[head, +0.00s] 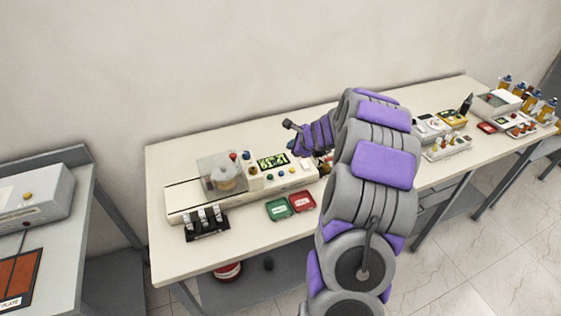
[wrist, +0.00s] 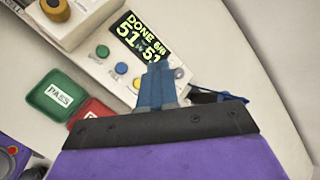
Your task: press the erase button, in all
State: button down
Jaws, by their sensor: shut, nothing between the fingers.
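The tester panel (wrist: 88,62) has a lit display (wrist: 140,40) that reads DONE 6/6 with 51 figures. A pale button (wrist: 178,73) shows just right of my fingertips. I cannot read any label that marks the erase button. My gripper (wrist: 158,70) is shut and empty, its blue fingers over the panel's button row; whether they touch it I cannot tell.
A green PASS tray (head: 278,209) and a red tray (head: 302,202) lie in front of the tester. A black stand with bushings (head: 206,222) is at the table's left. More trays and equipment (head: 447,146) stand to the right. A grey bench (head: 84,215) is at the left.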

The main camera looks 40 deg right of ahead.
jog(key=shift+w+d+f+m, duration=0.1)
jog(key=shift+w+d+m, duration=0.2)
jog(key=shift+d, duration=0.1)
jog(key=shift+s+d, duration=0.1)
jog(key=b, duration=0.8)
send_over(293, 171)
notch_tip(293, 171, down, 7)
jog(key=shift+d+f, duration=0.1)
jog(key=shift+f, duration=0.9)
jog(key=shift+f, duration=0.1)
dwell(0.9)
jog(key=shift+f+b, duration=0.2)
jog(key=shift+b, duration=0.1)
